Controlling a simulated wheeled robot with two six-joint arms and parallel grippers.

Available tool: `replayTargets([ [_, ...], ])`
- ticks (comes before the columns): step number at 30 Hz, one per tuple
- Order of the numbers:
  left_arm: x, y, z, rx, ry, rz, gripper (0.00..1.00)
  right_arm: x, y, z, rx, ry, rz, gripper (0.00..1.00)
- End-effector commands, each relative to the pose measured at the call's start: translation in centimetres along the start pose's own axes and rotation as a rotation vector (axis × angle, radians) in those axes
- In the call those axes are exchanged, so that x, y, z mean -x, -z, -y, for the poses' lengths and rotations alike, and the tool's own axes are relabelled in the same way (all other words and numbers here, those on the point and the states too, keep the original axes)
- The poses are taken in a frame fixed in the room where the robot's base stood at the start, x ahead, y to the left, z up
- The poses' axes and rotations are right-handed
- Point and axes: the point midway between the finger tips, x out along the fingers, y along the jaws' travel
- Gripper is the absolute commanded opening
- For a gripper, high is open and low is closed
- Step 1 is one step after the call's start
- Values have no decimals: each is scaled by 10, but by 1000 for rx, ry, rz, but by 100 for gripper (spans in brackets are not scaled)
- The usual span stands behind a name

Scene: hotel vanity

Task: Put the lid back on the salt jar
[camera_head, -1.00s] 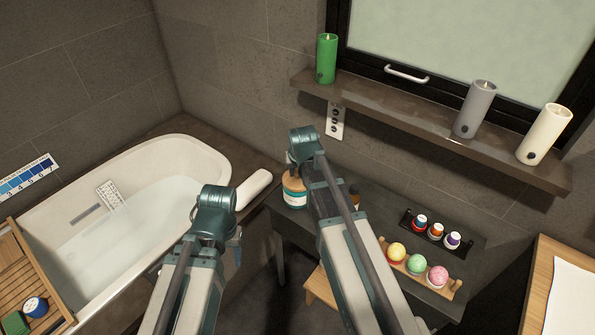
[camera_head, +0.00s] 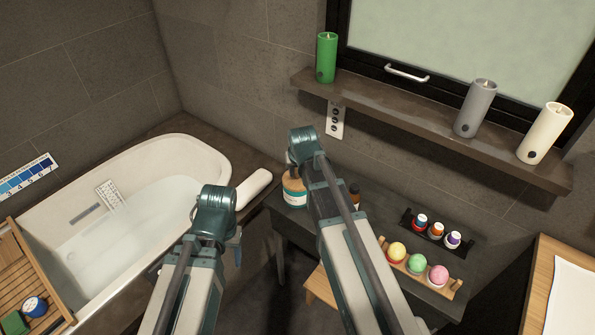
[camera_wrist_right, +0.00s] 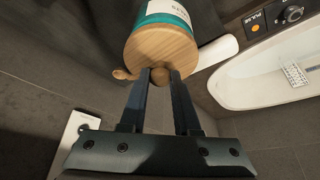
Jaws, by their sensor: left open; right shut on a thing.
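The salt jar (camera_head: 295,196), with a teal and white label, stands upright on the dark table in the head view, partly behind my right arm. In the right wrist view, the round wooden lid (camera_wrist_right: 163,47) covers the end of the salt jar (camera_wrist_right: 168,14). My right gripper (camera_wrist_right: 161,74) is shut on the lid's knob. The lid lies against the jar top; I cannot tell if it is fully seated. In the head view, my right gripper is hidden by its arm. My left gripper (camera_head: 238,248) is open beside the bathtub, mostly hidden behind its wrist, away from the jar.
A small brown bottle (camera_head: 355,190) stands right of the jar, behind my right arm. A dark rack (camera_head: 408,222) of small bottles and a wooden tray (camera_head: 455,288) of bath bombs are farther right. The bathtub (camera_head: 220,163) is left; a candle shelf (camera_head: 400,108) is above.

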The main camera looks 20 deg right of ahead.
Motion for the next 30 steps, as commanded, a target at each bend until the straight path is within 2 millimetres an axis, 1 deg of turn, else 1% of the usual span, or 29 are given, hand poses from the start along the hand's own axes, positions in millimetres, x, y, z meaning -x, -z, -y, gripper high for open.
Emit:
replayTargets([
  [12,0,0,0,0,0,0,60,0,0,0,0,0,0,0],
  [13,0,0,0,0,0,0,60,0,0,0,0,0,0,32],
  [17,0,0,0,0,0,0,60,0,0,0,0,0,0,56],
  [18,0,0,0,0,0,0,60,0,0,0,0,0,0,63],
  [19,0,0,0,0,0,0,60,0,0,0,0,0,0,66],
  [25,0,0,0,0,0,0,60,0,0,0,0,0,0,66],
  [30,0,0,0,0,0,0,60,0,0,0,0,0,0,96],
])
